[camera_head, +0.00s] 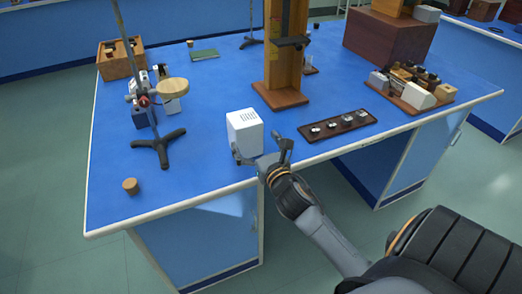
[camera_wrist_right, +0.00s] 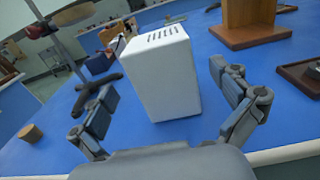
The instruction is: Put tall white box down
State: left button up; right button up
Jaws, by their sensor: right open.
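The tall white box (camera_head: 245,132) stands upright on the blue bench top near its front edge, with dark slots on its top. It also shows in the right wrist view (camera_wrist_right: 162,80), between the two spread fingers. My right gripper (camera_head: 262,157) is open around the box's near side. In the wrist view the right gripper (camera_wrist_right: 165,105) has blue space between each finger and the box, so the fingers look clear of it. The box rests on the bench (camera_head: 200,190). My left gripper is not in view.
A metal stand (camera_head: 159,144) is left of the box, and a cork (camera_head: 130,186) lies near the left front corner. A wooden column (camera_head: 280,94) stands behind, and a dark tray (camera_head: 337,128) with small metal pieces is to the right.

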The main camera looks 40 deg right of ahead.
jog(key=v, duration=0.5)
dwell(0.4)
